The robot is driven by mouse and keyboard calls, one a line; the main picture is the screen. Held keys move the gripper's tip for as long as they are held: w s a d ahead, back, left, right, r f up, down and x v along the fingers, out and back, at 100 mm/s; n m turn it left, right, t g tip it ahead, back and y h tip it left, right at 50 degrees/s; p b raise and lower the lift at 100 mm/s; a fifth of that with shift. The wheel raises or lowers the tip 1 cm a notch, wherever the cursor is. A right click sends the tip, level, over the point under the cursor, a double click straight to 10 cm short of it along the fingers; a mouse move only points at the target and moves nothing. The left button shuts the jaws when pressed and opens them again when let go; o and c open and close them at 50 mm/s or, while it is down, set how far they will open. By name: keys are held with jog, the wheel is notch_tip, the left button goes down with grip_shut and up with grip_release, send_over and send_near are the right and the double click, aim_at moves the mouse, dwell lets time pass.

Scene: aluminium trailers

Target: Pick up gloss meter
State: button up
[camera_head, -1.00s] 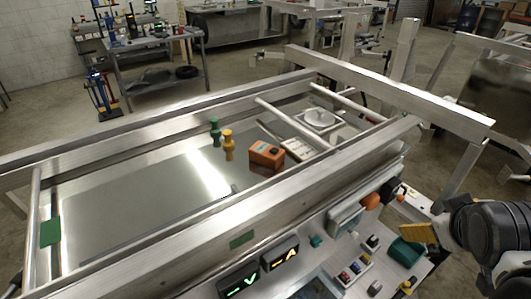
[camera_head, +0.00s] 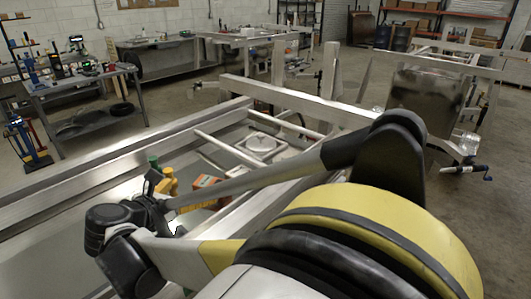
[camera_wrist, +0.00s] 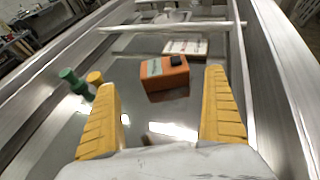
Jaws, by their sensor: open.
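The gloss meter appears to be the orange box-shaped device (camera_wrist: 165,74) with a pale label on its front and a dark part on top. It lies on the shiny metal floor of the trailer frame. In the head view the orange device (camera_head: 205,184) is partly hidden behind my arm. My gripper (camera_wrist: 162,92) is open, with its two yellow fingers spread wide and nothing between them. In the wrist view the device shows beyond the fingertips, in the gap between them and apart from both.
A green peg-shaped piece (camera_wrist: 74,82) and a yellow one (camera_wrist: 95,79) stand left of the device. A white flat item (camera_wrist: 186,48) lies behind it. Metal rails (camera_wrist: 275,80) and a crossbar (camera_wrist: 170,26) surround the area. A round-topped white plate (camera_head: 262,145) sits further back.

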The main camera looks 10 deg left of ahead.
aim_at(213, 179)
jog(key=b+x, duration=0.1)
jog(key=x, duration=0.2)
jog(key=b+x, duration=0.1)
jog(key=x, duration=0.3)
jog(key=b+x, duration=0.1)
jog(key=x, duration=0.2)
jog(key=shift+w+d, duration=0.3)
jog(key=shift+w, duration=0.05)
jog(key=shift+s, duration=0.1)
jog(key=c, duration=1.2)
